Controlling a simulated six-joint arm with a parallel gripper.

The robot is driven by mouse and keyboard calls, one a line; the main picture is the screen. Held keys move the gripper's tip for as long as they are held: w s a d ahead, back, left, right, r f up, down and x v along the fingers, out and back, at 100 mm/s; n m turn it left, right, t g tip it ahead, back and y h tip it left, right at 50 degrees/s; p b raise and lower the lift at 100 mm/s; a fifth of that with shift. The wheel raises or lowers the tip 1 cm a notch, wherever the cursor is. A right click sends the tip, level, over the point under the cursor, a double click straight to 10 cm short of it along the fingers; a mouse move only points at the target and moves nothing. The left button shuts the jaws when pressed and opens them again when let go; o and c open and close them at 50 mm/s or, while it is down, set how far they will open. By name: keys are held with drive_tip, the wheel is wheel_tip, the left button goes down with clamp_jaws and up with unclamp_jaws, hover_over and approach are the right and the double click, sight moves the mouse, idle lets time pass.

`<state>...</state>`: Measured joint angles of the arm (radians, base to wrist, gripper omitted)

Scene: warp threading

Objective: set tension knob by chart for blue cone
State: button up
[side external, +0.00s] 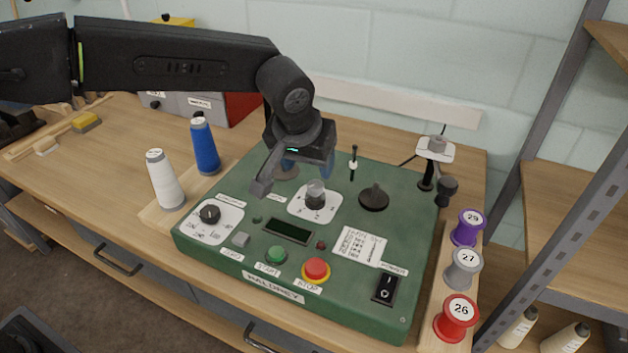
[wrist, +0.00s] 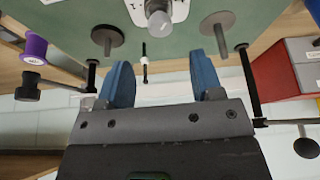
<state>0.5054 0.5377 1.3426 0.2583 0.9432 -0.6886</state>
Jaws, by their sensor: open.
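The blue cone (side external: 205,146) stands upright on the wooden board left of the green machine box (side external: 225,267). A silver-grey knob (side external: 316,193) stands on a white scale plate on the box top. It also shows at the top of the wrist view (wrist: 158,20), partly cut off. A white chart (side external: 360,246) lies on the panel; its print is too small to read. My gripper (side external: 307,167) is open and empty, its blue fingers above and behind the knob in the side view. In the wrist view my gripper (wrist: 161,65) has its fingers apart, with the knob beyond them.
A white cone (side external: 165,180) stands near the blue one. The panel also carries a black dial (side external: 209,214), a dark disc post (side external: 374,197), a green button (side external: 277,254), a red button (side external: 316,269) and a power switch (side external: 386,288). Numbered spools (side external: 463,268) line the right side.

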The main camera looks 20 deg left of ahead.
sight(315, 185)
drive_tip(key=x, duration=0.7)
drive_tip(key=shift+w+f, duration=0.2)
drive_tip(key=shift+f, duration=0.1)
drive_tip(key=c, duration=0.9)
